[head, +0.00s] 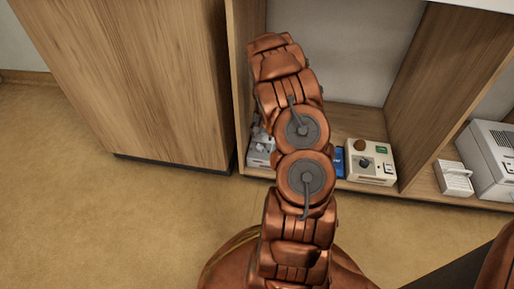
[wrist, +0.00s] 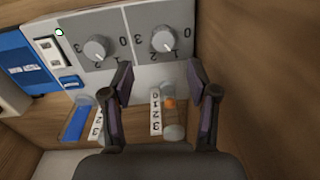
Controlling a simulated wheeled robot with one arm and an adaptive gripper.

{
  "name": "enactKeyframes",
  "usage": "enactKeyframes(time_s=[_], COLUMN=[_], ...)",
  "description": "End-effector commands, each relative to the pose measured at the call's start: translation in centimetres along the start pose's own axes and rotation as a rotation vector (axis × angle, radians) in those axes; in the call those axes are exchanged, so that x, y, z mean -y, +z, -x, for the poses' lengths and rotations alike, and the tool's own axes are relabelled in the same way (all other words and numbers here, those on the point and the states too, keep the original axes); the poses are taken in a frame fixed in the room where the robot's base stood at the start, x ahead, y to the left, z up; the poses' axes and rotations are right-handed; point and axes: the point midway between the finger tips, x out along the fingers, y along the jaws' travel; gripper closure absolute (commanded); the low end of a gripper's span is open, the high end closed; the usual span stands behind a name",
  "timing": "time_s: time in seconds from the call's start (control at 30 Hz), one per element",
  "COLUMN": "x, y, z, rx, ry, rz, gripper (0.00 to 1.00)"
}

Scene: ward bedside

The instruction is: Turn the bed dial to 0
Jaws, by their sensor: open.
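In the wrist view a pale control panel carries two round grey dials on darker grey plates, a left dial (wrist: 95,48) and a right dial (wrist: 163,40). Each has numbers from 0 to 3 around it. I cannot tell which one is the bed dial, and the pointer settings are too small to read surely. My gripper (wrist: 165,85) is open and empty, its fingers apart below the right dial. It does not appear to touch either dial. In the head view my arm hides most of the grey unit (head: 261,152) on the low shelf.
A clear tube with orange inside (wrist: 171,105) and a blue-filled tube (wrist: 77,120) stand beside number strips below the dials. A blue box (wrist: 25,68) is at left. A wooden wall (wrist: 265,90) is close at right. A cream box with a black knob (head: 371,172) shares the shelf.

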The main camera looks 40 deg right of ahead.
Motion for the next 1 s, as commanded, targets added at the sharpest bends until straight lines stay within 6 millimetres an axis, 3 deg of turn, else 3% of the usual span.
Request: enactKeyframes(time_s=[0.27, 0.6, 1.0], x=[0.5, 0.4, 0.4], y=[0.2, 0.1, 0.1], z=[-2.4, -7.1, -7.7], rx=[0.0, 0.0, -0.002], ry=[0.0, 0.0, -0.001], rz=[0.009, 0.008, 0.006], gripper=[0.41, 0.41, 0.44])
